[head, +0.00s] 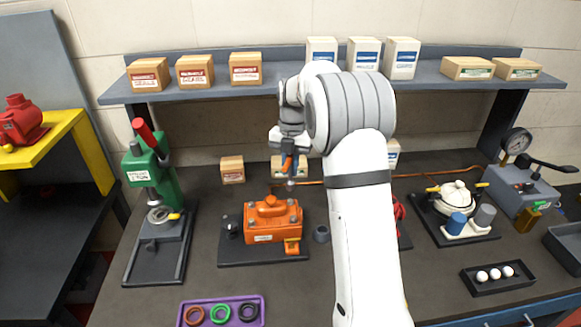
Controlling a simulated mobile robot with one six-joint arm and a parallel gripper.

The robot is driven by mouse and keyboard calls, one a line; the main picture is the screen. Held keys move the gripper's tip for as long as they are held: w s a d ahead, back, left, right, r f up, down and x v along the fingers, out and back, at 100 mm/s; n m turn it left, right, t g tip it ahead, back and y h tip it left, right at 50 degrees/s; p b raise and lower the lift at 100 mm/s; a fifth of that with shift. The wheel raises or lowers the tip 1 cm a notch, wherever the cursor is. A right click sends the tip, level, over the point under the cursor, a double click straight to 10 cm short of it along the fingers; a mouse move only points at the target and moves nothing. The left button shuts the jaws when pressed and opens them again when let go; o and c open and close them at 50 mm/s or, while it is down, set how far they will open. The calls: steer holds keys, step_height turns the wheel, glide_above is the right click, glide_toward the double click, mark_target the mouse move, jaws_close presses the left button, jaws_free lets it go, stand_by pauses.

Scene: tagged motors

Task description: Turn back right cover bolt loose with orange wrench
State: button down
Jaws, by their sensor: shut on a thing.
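An orange motor (272,230) with a bolted top cover (270,210) sits on a dark base plate in the middle of the bench. The back right cover bolt (291,201) is a small spot at the cover's back right corner, too small to tell its state. My gripper (289,158) is shut on the orange wrench (287,165), which hangs pointing down. A grey tip shows at its lower end, behind and above the back right corner of the motor in the picture. I cannot tell whether the tip touches the bolt; it looks apart from it. My jaws hide part of the wrench.
A green press (150,175) stands left of the motor. A purple tray (239,318) with rings lies in front. A white-topped device (455,195) and a gauge unit (517,180) stand right. A shelf (215,93) with boxes spans the back. My arm hides some bench right of the motor.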

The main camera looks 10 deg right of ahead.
mark_target(290, 180)
steer(key=m, duration=0.1)
steer(key=f+m, duration=0.1)
steer(key=m, duration=0.1)
steer(key=m+b, duration=0.1)
steer(key=shift+f+y, duration=0.25)
steer(key=shift+y, duration=0.05)
steer(key=m, duration=0.3)
steer(key=shift+f+t, duration=0.1)
steer(key=shift+t, duration=0.2)
steer(key=m, duration=0.4)
steer(key=shift+f+t+b, duration=0.15)
steer(key=shift+t+b, duration=0.15)
steer(key=shift+b, duration=0.1)
steer(key=m, duration=0.2)
steer(key=m+b, duration=0.1)
steer(key=m, duration=0.1)
steer(key=shift+f, duration=0.25)
steer(key=m, duration=0.3)
steer(key=m+t, duration=0.1)
steer(key=m, duration=0.1)
steer(key=shift+w+f+b, duration=0.1)
steer(key=shift+f+b, duration=0.15)
steer(key=shift+b, duration=0.1)
steer(key=m, duration=0.5)
steer(key=shift+f, duration=0.25)
steer(key=shift+f+b, duration=0.15)
steer(key=shift+b, duration=0.15)
steer(key=shift+f+b, duration=0.7)
steer(key=shift+f, duration=0.35)
